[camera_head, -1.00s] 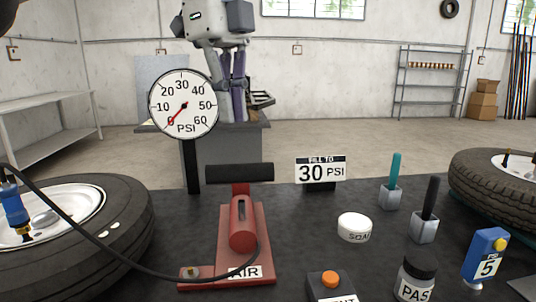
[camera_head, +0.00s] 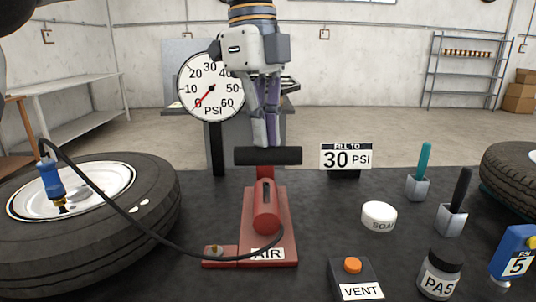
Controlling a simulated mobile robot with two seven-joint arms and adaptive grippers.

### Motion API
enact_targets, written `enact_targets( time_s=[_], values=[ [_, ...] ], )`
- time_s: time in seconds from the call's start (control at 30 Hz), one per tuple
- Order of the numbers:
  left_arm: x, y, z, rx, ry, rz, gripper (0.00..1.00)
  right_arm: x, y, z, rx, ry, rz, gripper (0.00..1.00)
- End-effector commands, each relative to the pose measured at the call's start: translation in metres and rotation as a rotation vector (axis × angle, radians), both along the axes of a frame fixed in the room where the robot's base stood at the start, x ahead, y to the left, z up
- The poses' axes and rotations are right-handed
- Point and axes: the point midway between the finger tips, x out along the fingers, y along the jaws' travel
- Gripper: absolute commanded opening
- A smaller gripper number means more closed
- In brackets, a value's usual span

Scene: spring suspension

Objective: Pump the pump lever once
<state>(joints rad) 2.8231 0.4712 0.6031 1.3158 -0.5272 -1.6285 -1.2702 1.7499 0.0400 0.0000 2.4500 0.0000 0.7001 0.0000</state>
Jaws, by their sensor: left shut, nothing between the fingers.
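The red foot-style air pump (camera_head: 268,215), labelled AIR, stands on the dark table. Its lever ends in a black horizontal handle (camera_head: 268,156) behind the red cylinder. My left gripper (camera_head: 266,142) points straight down with its fingers shut, tips at the handle's upper edge in the picture. I cannot tell whether they touch it. The round PSI gauge (camera_head: 208,88) stands behind, its red needle near 0, its right side partly hidden by the gripper. My right gripper is not in view.
A black hose (camera_head: 110,208) runs from the left tire (camera_head: 165,215) to the pump. A 30 PSI sign (camera_head: 346,157), a white SOAP tin (camera_head: 379,216) and a VENT box (camera_head: 356,275) are to the right. Open table lies between pump and tin.

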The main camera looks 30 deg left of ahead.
Motion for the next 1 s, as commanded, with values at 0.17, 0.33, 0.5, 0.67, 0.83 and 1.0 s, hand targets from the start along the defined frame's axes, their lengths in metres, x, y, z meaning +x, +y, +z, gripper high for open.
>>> enact_targets(
  time_s=[0.17,0.33,0.5,0.67,0.83,1.0],
  values=[
    [0.000,-0.001,-0.006,0.000,-0.001,-0.001,0.00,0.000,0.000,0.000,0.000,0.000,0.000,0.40],
    [0.000,-0.001,-0.006,0.000,-0.001,0.000,0.00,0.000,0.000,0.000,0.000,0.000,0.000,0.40],
    [0.000,-0.001,-0.010,0.000,0.000,0.000,0.00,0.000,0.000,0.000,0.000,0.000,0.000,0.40],
    [-0.001,0.000,-0.030,0.000,0.002,0.000,0.00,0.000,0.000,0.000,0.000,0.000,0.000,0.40],
    [0.000,0.000,-0.047,0.000,0.001,0.001,0.00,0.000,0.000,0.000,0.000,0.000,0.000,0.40],
    [0.000,0.000,-0.051,0.000,-0.001,0.001,0.00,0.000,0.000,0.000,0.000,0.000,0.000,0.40]
  ],
)
